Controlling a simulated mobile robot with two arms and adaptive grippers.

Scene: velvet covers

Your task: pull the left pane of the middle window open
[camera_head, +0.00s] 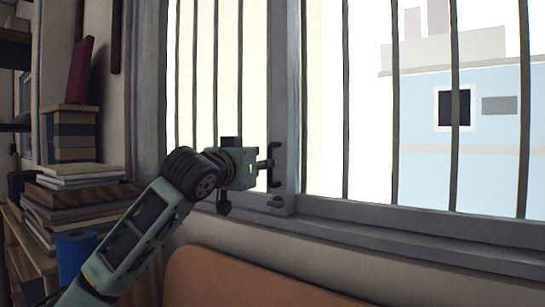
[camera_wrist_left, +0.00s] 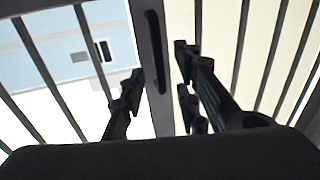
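The left pane (camera_head: 255,65) is a bright pane behind dark vertical bars, with a grey upright frame (camera_head: 285,95) at its right edge. In the left wrist view a long dark slot-like handle (camera_wrist_left: 153,40) runs along this upright. My left gripper (camera_head: 268,165) is at the lower part of the upright, by dark hook-shaped parts. In the left wrist view its fingers (camera_wrist_left: 158,75) are spread, one on each side of the upright, with nothing visibly clamped between them. Whether a finger touches the handle cannot be told. My right gripper is not in view.
A grey sill (camera_head: 400,237) runs below the window. A brown rounded panel, perhaps a seat back (camera_head: 250,285), stands below it. Stacked books (camera_head: 80,190) and a blue cylinder (camera_head: 76,255) are at the left, close to my arm. Dark bars (camera_head: 345,100) cross the right pane.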

